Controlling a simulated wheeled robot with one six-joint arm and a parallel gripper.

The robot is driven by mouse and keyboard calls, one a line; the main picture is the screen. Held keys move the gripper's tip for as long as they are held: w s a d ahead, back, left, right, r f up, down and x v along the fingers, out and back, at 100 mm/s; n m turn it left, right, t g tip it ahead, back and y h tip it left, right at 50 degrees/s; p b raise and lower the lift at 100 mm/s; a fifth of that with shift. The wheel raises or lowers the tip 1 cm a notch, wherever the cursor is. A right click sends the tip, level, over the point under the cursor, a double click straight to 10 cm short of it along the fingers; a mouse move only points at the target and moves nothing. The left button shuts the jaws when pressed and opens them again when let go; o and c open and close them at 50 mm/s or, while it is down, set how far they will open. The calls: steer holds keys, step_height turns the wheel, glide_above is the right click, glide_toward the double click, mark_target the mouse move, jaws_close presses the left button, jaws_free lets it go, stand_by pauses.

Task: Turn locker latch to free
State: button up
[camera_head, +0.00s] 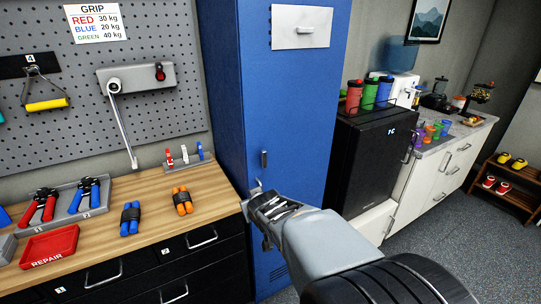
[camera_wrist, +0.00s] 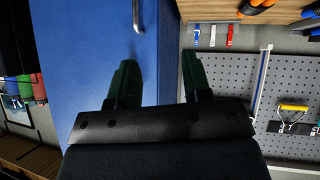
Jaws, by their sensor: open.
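The tall blue locker (camera_head: 285,100) stands in the middle of the head view. A dark upright fitting (camera_head: 264,159) is on its door, and a small grey metal piece (camera_head: 257,187) shows just above my gripper (camera_head: 268,207); I cannot tell which is the latch. In the wrist view, which is upside down, my gripper (camera_wrist: 160,80) is open and empty. One finger is in front of the blue locker door (camera_wrist: 90,60), the other beyond its edge. A silver upright handle (camera_wrist: 137,14) shows past the fingertips, apart from them. My gripper hides part of the door in the head view.
A wooden workbench (camera_head: 150,205) with hand grips and a red repair tray (camera_head: 49,246) stands left of the locker. A black fridge (camera_head: 375,160) with bottles on top stands right. A pegboard (camera_head: 140,35) covers the left wall. Open floor (camera_head: 450,240) lies at the right.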

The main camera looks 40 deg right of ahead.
steer(key=w+d+r+t+p, duration=0.1)
steer(key=w+d+r+t, duration=0.15)
steer(key=d, duration=0.35)
steer(key=t+y+p, duration=0.1)
steer(key=t+p, duration=0.1)
steer(key=t, duration=0.4)
glide_toward(265, 159)
steer(key=shift+n, duration=0.3)
steer(key=w+p, duration=0.1)
steer(key=w, duration=0.2)
steer(key=w+d+p, duration=0.1)
steer(key=w, duration=0.2)
steer(key=w+p, duration=0.1)
steer(key=w, duration=0.3)
steer(key=shift+d+r, duration=0.2)
steer(key=shift+d, duration=0.05)
jaws_close()
